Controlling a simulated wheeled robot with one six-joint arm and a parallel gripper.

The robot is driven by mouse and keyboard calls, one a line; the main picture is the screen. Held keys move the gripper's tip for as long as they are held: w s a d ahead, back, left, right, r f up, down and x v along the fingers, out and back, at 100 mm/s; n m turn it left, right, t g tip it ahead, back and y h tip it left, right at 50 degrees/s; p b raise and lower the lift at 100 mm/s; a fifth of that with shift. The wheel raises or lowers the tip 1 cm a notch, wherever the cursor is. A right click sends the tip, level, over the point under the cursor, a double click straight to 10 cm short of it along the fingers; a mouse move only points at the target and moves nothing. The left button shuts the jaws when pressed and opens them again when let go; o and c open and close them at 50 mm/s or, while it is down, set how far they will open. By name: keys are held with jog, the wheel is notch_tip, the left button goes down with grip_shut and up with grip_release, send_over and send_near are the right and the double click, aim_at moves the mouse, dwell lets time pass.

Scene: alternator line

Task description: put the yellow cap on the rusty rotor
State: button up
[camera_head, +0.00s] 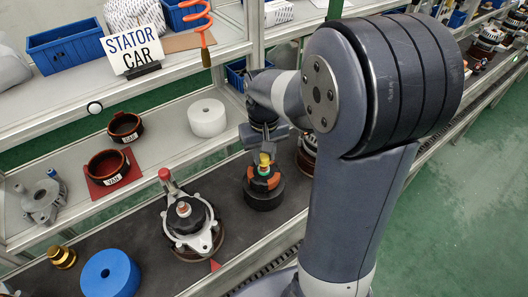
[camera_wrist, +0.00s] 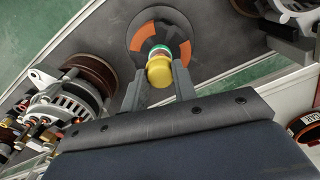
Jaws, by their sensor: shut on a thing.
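My gripper (camera_head: 264,150) is shut on the yellow cap (camera_head: 264,159), which also shows between the fingers in the wrist view (camera_wrist: 160,72). Below it is a rotor (camera_head: 263,183) with rusty orange patches on a dark round base; it also shows in the wrist view (camera_wrist: 178,44). The cap is in line with the rotor's shaft, which has a green ring near its top. The cap hides the shaft tip, and I cannot tell whether they touch.
An alternator part with a red-topped post (camera_head: 190,222) stands left of the rotor on the dark belt. A blue cylinder (camera_head: 110,274) and a brass piece (camera_head: 62,257) are farther left. Labelled red-brown rings (camera_head: 108,167) and a white roll (camera_head: 207,118) sit on the shelf behind.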

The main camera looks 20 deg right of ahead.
jog(key=shift+f+b, duration=0.75)
jog(key=shift+f, duration=0.5)
jog(key=o, duration=1)
jog(key=shift+r, duration=0.1)
notch_tip(320, 180, up, 11)
jog(key=shift+f, duration=0.15)
notch_tip(320, 180, down, 10)
jog(key=shift+f, duration=0.25)
jog(key=shift+r+p, duration=0.45)
